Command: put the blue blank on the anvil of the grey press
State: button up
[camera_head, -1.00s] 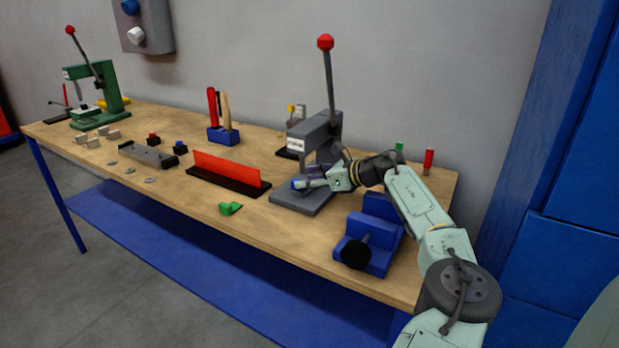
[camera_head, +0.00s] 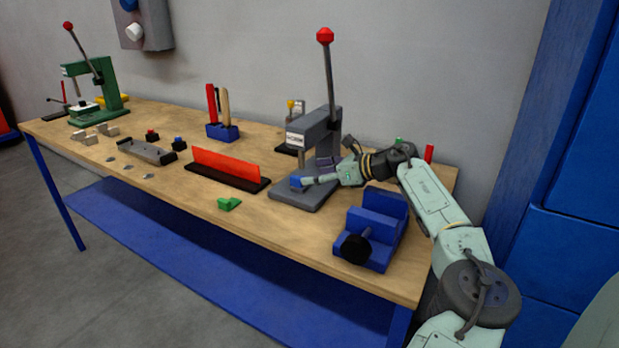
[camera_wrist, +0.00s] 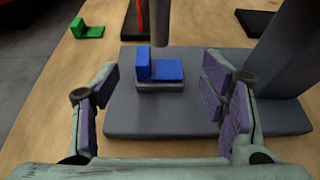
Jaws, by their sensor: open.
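The blue blank (camera_wrist: 160,69) is an L-shaped block. In the wrist view it rests on the anvil (camera_wrist: 160,87), a small grey block on the base plate of the grey press (camera_wrist: 130,115). The press ram (camera_wrist: 160,25) hangs just behind and above it. In the head view the blue blank (camera_head: 296,182) shows at the press (camera_head: 318,130). My gripper (camera_wrist: 160,95) is open, its purple-padded fingers apart on either side and nearer the camera than the blank. The gripper (camera_head: 312,180) is small and partly unclear in the head view.
A blue vise (camera_head: 370,235) stands to the right front of the press. A green block (camera_head: 229,204) and a red plate on a black base (camera_head: 228,168) lie to the left. A green press (camera_head: 95,92) stands at the far left. The press lever (camera_head: 330,75) rises above.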

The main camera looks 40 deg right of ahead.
jog(key=b+v, duration=0.2)
jog(key=v, duration=0.7)
